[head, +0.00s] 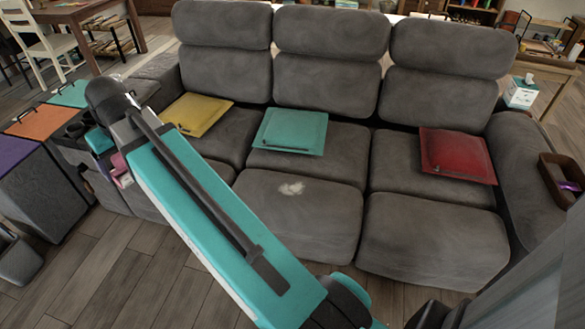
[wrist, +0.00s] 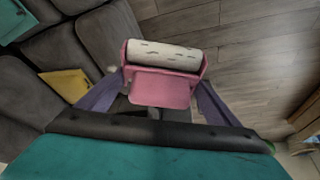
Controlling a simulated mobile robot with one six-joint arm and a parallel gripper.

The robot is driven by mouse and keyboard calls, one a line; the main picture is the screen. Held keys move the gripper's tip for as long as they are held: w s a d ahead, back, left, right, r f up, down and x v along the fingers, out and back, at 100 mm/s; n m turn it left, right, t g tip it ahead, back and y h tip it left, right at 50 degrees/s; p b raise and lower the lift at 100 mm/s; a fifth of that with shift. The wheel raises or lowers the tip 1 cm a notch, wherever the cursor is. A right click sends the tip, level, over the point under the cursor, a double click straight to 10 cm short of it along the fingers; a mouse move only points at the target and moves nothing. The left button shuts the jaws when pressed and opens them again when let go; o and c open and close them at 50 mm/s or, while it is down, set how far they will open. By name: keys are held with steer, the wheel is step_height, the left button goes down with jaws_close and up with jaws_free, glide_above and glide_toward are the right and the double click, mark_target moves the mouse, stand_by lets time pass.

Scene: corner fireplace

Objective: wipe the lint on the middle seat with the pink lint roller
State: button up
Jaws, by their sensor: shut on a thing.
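The pink lint roller (wrist: 160,90) is held between the two purple fingers of my gripper (wrist: 160,82) in the wrist view. Its white roll, with dark marks, faces away from the gripper. Part of the pink roller (head: 121,172) also shows in the head view, left of my arm, and the arm hides the rest. A whitish lint patch (head: 291,188) lies on the front part of the grey middle seat (head: 318,215). The roller is well to the left of the lint, apart from it. My fingers are largely hidden in the head view.
A yellow (head: 197,115), a teal (head: 290,131) and a red cushion (head: 457,155) lie on the three seats. Coloured-lid bins (head: 38,122) stand at the left. A tissue box (head: 521,92) and a brown armrest tray (head: 553,178) are at the right. Wooden floor is open in front.

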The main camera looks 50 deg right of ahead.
steer(key=s+d+f+n+b, duration=0.1)
steer(key=d+f+b, duration=0.1)
steer(key=d+f, duration=0.6)
steer(key=s+d+f+b, duration=0.1)
steer(key=d+f, duration=0.2)
steer(key=d, duration=0.9)
steer(key=s+d+f+n+b, duration=0.1)
steer(key=d+f+b, duration=0.1)
steer(key=d+f, duration=0.55)
steer(key=s+d+f+b, duration=0.1)
steer(key=s+d+f, duration=0.3)
steer(key=d, duration=0.4)
steer(key=s+d+f+b, duration=0.2)
steer(key=s+d+f, duration=0.3)
steer(key=d, duration=0.3)
steer(key=s+d+f+y+b, duration=0.1)
steer(key=s+d+f, duration=0.3)
steer(key=s+d, duration=0.2)
steer(key=d, duration=0.2)
steer(key=shift+s+d+f+n+b, duration=0.15)
steer(key=shift+s+d+n+b, duration=0.15)
steer(key=shift+d+n, duration=0.1)
steer(key=shift+f, duration=0.1)
